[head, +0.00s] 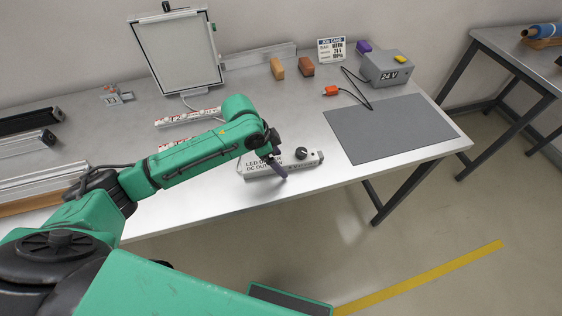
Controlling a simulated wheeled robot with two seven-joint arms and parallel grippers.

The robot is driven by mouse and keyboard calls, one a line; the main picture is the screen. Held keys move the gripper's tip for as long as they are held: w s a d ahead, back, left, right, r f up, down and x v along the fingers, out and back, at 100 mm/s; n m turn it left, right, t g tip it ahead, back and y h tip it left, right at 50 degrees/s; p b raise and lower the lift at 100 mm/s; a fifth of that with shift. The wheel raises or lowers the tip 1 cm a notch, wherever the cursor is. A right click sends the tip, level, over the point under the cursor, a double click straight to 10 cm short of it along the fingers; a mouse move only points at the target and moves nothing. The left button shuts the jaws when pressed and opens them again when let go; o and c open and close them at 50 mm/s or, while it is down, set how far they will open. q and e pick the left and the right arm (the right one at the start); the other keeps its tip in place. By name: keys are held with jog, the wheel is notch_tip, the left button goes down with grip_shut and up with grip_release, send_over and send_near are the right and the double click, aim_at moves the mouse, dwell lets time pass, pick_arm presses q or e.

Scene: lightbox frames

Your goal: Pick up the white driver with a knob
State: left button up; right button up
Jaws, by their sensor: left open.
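The white driver (310,160) with a black knob (301,153) lies on the bench near its front edge. Its face carries dark lettering, partly covered by my left arm's end. My right gripper is not in view.
A grey mat (390,128) lies to the right. A grey 24 V supply box (386,68) with a cable and orange connector (331,90) stands behind it. A framed light panel (178,52) stands at the back. Aluminium profiles (30,185) lie at the left.

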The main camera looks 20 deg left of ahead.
pick_arm(q)
jog(key=shift+w, duration=0.1)
grip_shut()
